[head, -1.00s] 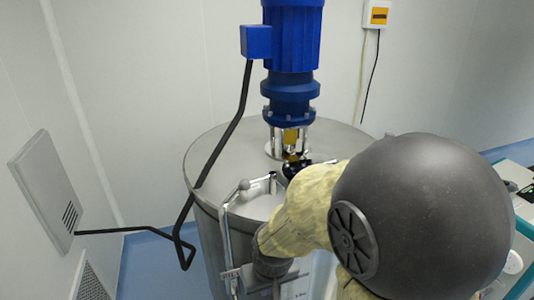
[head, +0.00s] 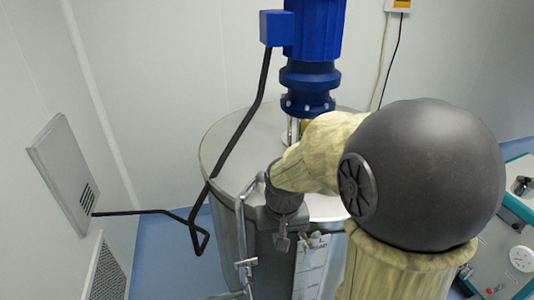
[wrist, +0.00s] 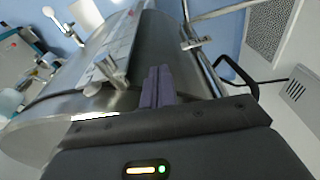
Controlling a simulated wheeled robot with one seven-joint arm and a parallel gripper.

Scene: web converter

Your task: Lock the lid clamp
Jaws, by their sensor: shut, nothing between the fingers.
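The steel tank with its lid (head: 240,140) stands at the centre of the head view. A bent metal clamp rod (head: 241,220) runs down the tank's front-left side, with a small cross handle (head: 246,264) low on it. My gripper (head: 283,243) points down in front of the tank wall, right of the rod. In the wrist view its fingers (wrist: 158,85) are together and empty. A metal rod with a crosspiece (wrist: 195,42) lies to their right, apart from them; another metal fitting (wrist: 112,72) is to their left.
A blue motor (head: 315,35) stands on the lid, with a black cable (head: 240,130) running to a wall panel (head: 62,170). A control console (head: 510,240) stands at the right. Blue floor (head: 160,255) is free left of the tank.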

